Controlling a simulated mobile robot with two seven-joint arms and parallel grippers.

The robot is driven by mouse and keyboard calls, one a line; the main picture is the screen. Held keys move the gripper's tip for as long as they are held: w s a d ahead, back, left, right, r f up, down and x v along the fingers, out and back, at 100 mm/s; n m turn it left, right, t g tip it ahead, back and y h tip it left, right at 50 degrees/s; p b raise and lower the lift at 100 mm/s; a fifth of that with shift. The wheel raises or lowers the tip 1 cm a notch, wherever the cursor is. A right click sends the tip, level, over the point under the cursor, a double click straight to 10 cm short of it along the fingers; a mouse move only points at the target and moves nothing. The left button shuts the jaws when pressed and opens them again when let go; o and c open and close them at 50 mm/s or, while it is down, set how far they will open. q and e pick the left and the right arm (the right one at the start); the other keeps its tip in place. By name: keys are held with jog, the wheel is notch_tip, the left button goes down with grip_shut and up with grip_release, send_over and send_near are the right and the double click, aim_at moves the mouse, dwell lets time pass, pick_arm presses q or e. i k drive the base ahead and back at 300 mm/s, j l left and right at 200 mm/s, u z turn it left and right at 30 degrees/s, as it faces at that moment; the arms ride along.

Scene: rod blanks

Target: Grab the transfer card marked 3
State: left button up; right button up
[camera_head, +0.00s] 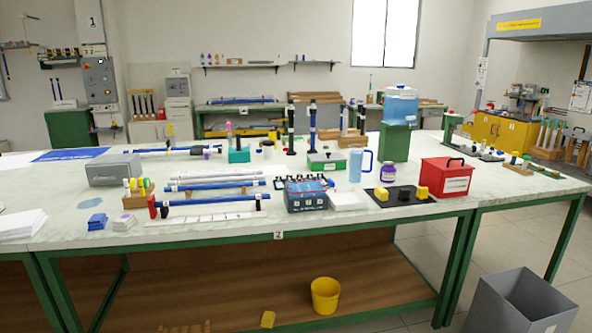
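I cannot make out a card marked 3 in the head view. A small white tag marked 2 (279,235) is on the front edge of the near table. A sign marked 1 (92,21) is high on the left at the back wall. A small yellow flat piece (267,320) lies low under the table; no marking on it is readable. Small blue pieces (97,221) and a pale stack (124,223) sit at the table's front left, also without readable marks. Neither of my grippers is in view.
The long table (340,225) holds blue rods (205,200), a red box (446,177), a grey case (115,170) and a blue water jug (400,103). A yellow bucket (325,294) stands below it. A grey bin (522,303) stands at the front right. Floor shows at right.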

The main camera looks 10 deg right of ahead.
aim_at(279, 183)
jog(key=i+l, duration=0.35)
jog(key=i, duration=0.2)
jog(key=i+l, duration=0.3)
jog(key=i, duration=0.25)
jog(key=i+l, duration=0.35)
jog(key=i, duration=0.2)
jog(key=i+l, duration=0.3)
jog(key=i, duration=0.2)
